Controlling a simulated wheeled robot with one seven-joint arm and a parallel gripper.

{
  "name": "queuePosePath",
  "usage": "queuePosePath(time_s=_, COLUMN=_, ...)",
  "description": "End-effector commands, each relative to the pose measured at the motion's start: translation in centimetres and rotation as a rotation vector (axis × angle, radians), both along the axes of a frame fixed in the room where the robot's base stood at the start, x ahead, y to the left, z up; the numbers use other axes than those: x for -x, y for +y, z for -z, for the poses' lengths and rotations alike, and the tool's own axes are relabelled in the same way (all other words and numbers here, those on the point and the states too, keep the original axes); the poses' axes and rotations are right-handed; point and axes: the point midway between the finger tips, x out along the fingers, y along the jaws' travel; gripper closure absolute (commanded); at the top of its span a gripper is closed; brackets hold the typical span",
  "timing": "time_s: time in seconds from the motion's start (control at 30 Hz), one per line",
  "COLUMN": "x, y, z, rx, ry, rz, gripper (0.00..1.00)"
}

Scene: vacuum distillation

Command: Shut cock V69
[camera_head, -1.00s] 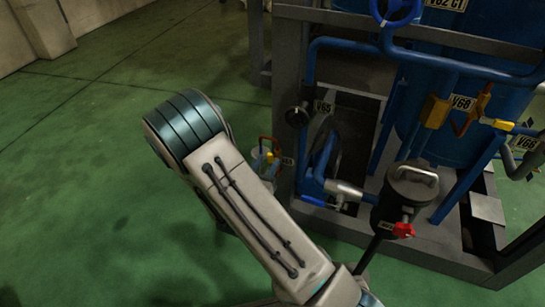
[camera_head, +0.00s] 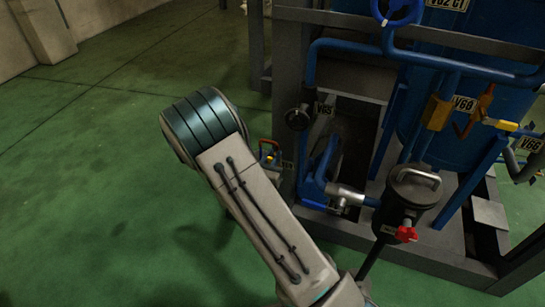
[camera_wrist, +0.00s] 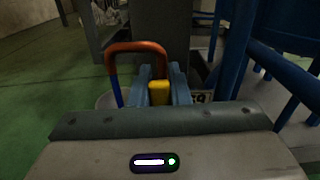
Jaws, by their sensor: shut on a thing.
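In the wrist view, the two blue-grey fingers of my gripper (camera_wrist: 160,76) stand on either side of a small yellow piece, which I take for the handle of cock V69 (camera_wrist: 159,93). They are shut on it. A label (camera_wrist: 201,97) just right of the fingers is mostly hidden; its last sign looks like a 9. An orange bent pipe (camera_wrist: 138,47) arches behind and left of the fingers. In the head view, the cock (camera_head: 269,153) shows as a small red and yellow spot beside my arm, which hides much of it and my gripper.
A blue tank (camera_head: 470,110) on a grey frame (camera_head: 258,50) with blue pipes stands at the right. A black canister (camera_head: 408,200) with a red tap (camera_head: 406,234) is right of my arm. Green floor (camera_head: 90,190) at the left is clear.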

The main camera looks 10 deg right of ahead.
Motion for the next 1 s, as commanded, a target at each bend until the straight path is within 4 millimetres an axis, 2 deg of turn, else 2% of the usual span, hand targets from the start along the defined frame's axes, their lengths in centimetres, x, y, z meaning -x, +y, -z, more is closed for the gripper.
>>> queuePosePath(time_s=0.37, x=-0.3, y=0.5, z=-0.3, rx=0.092, ry=0.069, rz=-0.002, gripper=1.0)
queuePosePath(time_s=1.0, x=-1.6, y=2.4, z=0.8, rx=0.557, ry=0.405, rz=-0.003, gripper=1.0)
